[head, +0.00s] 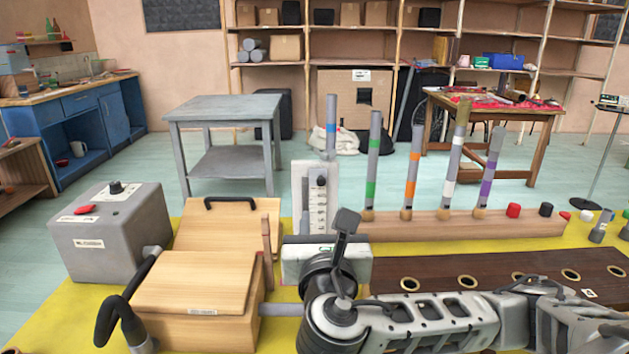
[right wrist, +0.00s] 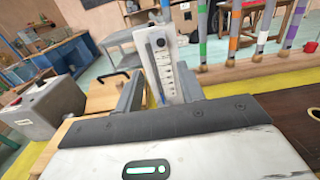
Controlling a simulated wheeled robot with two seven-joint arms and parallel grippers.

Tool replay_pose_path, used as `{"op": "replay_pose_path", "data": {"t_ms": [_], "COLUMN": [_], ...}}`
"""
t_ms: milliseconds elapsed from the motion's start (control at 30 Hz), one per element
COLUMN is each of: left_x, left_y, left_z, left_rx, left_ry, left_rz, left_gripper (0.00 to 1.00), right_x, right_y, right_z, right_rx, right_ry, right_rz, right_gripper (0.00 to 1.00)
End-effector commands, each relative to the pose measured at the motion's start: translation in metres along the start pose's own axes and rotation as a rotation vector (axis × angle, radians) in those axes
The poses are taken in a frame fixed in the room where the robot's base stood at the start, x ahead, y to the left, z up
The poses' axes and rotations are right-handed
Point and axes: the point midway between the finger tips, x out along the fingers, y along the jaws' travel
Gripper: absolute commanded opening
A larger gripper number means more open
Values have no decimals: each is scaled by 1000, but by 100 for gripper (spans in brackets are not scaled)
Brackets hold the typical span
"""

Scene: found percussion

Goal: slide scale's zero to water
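The white scale (head: 318,205) stands upright near the middle of the head view, with dark graduation marks and a dark round knob (head: 321,181) near its top. It also shows in the right wrist view (right wrist: 172,75). A grey tube with a blue band (head: 331,130) rises behind it. I cannot make out a water level or the zero mark. My right gripper (right wrist: 160,92) is open, its two grey fingers apart on either side of the scale's lower part in the wrist view. I cannot tell whether they touch it; its palm hides the scale's bottom. My left gripper is not in view.
Wooden boxes (head: 197,285) and a grey control box (head: 110,230) stand to the left on the yellow cloth (head: 405,252). A wooden rail (head: 470,226) with several banded tubes is at the right. A dark board with ringed holes (head: 440,266) lies behind my right arm.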

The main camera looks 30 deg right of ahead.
Motion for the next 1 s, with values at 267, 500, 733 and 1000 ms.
{"op": "replay_pose_path", "data": {"t_ms": [267,500,733,1000], "left_x": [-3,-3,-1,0], "left_y": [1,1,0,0], "left_z": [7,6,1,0], "left_rx": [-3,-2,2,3], "left_ry": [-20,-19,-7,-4], "left_rz": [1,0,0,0], "left_gripper": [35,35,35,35], "right_x": [62,109,134,138], "right_y": [-2,-1,0,0], "right_z": [1,1,0,0], "right_rx": [1,3,4,4], "right_ry": [-2,0,1,2], "right_rz": [-6,-4,-1,1], "right_gripper": [39,39,39,39]}}
